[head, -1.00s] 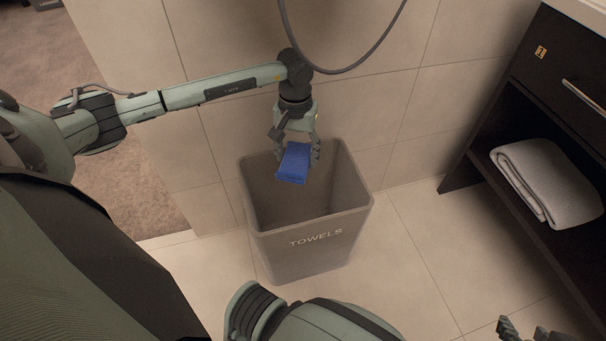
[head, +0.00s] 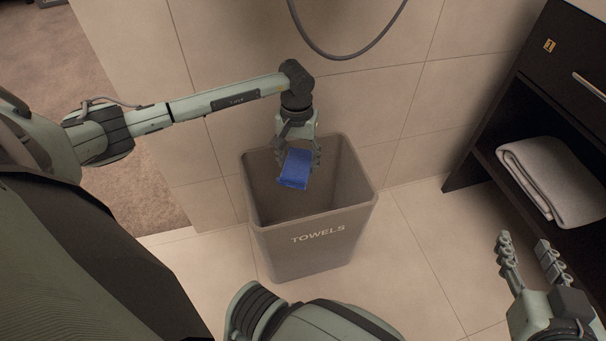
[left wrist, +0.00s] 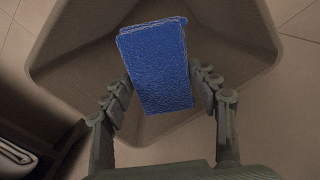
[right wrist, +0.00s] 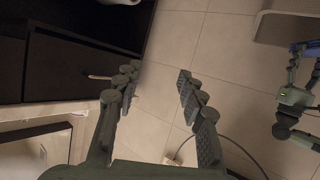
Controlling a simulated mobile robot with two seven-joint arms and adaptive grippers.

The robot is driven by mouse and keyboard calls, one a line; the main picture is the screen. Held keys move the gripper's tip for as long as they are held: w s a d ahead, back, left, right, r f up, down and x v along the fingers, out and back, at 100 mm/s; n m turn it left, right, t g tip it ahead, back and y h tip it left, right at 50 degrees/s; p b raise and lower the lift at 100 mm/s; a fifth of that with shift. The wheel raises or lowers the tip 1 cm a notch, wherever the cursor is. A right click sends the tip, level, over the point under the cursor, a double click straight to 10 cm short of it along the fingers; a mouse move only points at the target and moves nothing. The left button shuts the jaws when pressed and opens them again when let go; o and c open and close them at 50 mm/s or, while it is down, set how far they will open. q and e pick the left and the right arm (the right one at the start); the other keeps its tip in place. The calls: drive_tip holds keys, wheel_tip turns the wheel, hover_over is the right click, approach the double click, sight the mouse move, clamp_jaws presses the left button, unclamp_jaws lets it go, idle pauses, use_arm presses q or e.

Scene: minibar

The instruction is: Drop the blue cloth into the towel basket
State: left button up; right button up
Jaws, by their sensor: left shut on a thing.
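The blue cloth (head: 295,169) is a folded rectangle held by my left gripper (head: 298,162) at the mouth of the towel basket. It also shows in the left wrist view (left wrist: 158,65), between the two fingers, with the basket's inside beneath it. The towel basket (head: 318,248) is a grey-brown tapered bin marked "TOWELS", standing on the floor against the wall. In the left wrist view its rim (left wrist: 45,40) surrounds the cloth. My right gripper (head: 528,255) is open and empty at the lower right; its fingers also show apart in the right wrist view (right wrist: 157,85).
A dark cabinet (head: 520,100) stands at the right, with a folded white towel (head: 552,180) on its open shelf. A grey hose (head: 345,55) hangs at the wall above the basket. The tiled floor right of the basket is clear.

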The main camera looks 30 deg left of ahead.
use_arm(q)
drive_tip(key=shift+f, duration=0.7)
use_arm(e)
drive_tip(key=shift+w+a+r+t+y, duration=0.2)
drive_tip(key=shift+a+r+t+y, duration=0.15)
drive_tip(key=shift+a+r, duration=0.35)
drive_tip(key=shift+w+a+r+t+y, duration=0.25)
drive_tip(key=shift+a+r+t, duration=0.15)
drive_tip(key=shift+r, duration=0.55)
use_arm(q)
drive_tip(key=o, duration=1.2)
drive_tip(key=shift+r, duration=0.1)
wheel_tip(320, 180, up, 12)
drive_tip(key=shift+f, duration=0.1)
drive_tip(key=shift+s, duration=0.1)
use_arm(e)
drive_tip(key=shift+s+f, duration=0.1)
